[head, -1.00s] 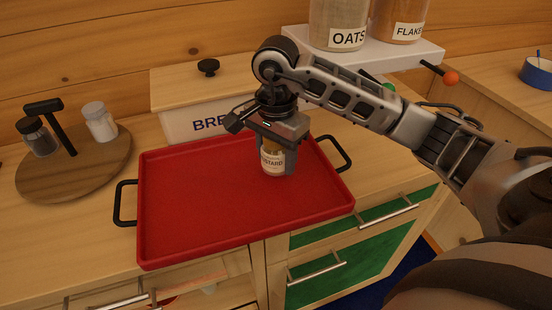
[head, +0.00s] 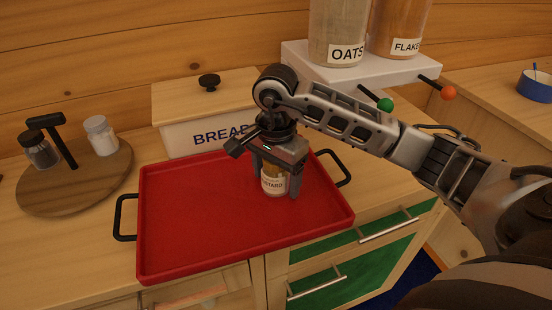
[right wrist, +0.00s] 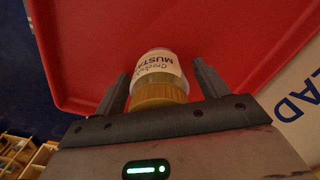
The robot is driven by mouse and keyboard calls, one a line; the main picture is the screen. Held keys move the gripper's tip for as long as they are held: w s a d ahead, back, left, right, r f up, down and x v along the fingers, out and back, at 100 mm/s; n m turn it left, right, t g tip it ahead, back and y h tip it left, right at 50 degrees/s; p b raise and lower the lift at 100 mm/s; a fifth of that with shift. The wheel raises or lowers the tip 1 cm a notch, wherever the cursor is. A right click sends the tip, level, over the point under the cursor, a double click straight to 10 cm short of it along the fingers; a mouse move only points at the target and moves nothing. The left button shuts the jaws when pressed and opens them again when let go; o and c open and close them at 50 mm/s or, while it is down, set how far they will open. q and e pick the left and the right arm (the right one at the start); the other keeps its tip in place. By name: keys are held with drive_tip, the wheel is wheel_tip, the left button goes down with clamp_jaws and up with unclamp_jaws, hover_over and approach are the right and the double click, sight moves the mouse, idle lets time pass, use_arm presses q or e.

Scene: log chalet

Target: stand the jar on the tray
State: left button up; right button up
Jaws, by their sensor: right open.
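The mustard jar (head: 274,181), with a white label and a yellow-brown lid, stands upright on the red tray (head: 200,220), toward its right rear part. In the right wrist view the jar (right wrist: 157,66) shows lid-first between the fingers. My right gripper (head: 276,186) is open around the jar from above, with a finger on each side. In the right wrist view there are gaps between the fingers and the lid. The red tray lies on the counter with black handles at both ends. My left gripper is not in view.
A bread box (head: 205,134) stands behind the tray. A round wooden board (head: 80,185) with two shakers is at the left. A white dispenser shelf (head: 330,66) holding oats and flakes containers is at the back right. The tray's left half is clear.

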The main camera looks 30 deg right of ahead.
wheel_tip(320, 180, up, 12)
drive_tip(key=shift+r+p, duration=0.1)
drive_tip(key=shift+p, duration=0.2)
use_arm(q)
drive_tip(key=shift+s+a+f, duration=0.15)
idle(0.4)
